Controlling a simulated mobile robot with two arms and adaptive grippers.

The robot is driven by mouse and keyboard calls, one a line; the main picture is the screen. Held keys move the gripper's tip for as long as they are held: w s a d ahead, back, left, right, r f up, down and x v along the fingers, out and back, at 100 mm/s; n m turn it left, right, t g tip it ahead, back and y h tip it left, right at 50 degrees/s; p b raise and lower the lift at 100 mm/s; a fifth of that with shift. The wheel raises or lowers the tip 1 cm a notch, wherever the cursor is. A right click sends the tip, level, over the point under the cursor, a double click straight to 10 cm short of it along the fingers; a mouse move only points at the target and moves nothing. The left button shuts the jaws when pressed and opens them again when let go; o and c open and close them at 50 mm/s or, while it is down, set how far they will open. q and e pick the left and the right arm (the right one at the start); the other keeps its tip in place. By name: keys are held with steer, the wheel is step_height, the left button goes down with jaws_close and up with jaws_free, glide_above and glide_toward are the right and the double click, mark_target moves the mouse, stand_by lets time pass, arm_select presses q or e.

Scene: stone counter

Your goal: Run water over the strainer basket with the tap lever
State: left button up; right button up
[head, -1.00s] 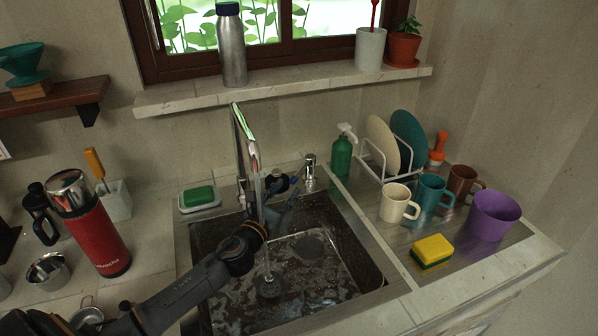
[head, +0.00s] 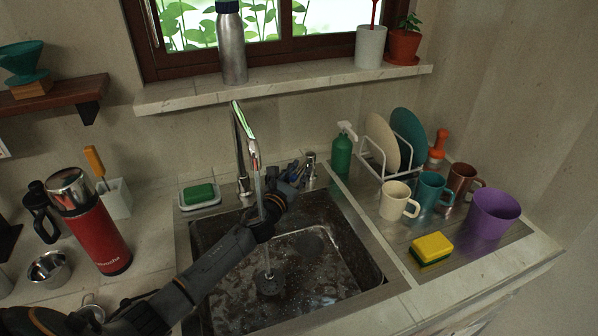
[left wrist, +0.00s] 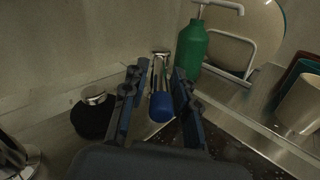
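The chrome tap (head: 238,125) arches over the sink (head: 345,262). A thin pale streak, which looks like running water, drops from its spout to the dark round strainer basket (head: 269,284) on the sink floor. My left arm crosses the sink and partly hides the streak. My left gripper (head: 293,172) is at the back of the sink, beside the chrome lever post (head: 310,160). In the left wrist view, the chrome lever with a blue tip (left wrist: 160,106) lies between the open fingers (left wrist: 156,92), with gaps on both sides. My right gripper is not in view.
A green soap bottle (head: 342,152) stands close behind the lever. The dish rack (head: 375,165), mugs and yellow sponge (head: 431,248) are on the right drainboard. A soap dish (head: 200,205) and red flask (head: 98,235) stand left. The sink's right part is clear.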

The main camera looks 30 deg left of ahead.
arm_select(q)
jaws_close()
steer(key=shift+d, duration=0.1)
steer(key=shift+w+d+n+y, duration=0.1)
steer(key=shift+d+n+y, duration=0.25)
steer(key=shift+n+y, duration=0.25)
steer(key=shift+d+n+y, duration=0.35)
steer(key=shift+n+y, duration=0.05)
steer(key=shift+y, duration=0.4)
steer(key=shift+w+d+n+g+y+b, duration=0.4)
steer(key=shift+d+n+g+y+b, duration=0.35)
steer(key=shift+n+g+y, duration=0.6)
steer(key=shift+w+d+n+g+y+b, duration=0.55)
steer(key=shift+n+y, duration=0.5)
steer(key=shift+y, duration=0.8)
steer(key=shift+w+d+n+g+y+b, duration=0.3)
steer(key=shift+d+n+g+y+b, duration=0.7)
steer(key=shift+y, duration=0.6)
steer(key=shift+a, duration=0.25)
steer(key=shift+r, duration=0.1)
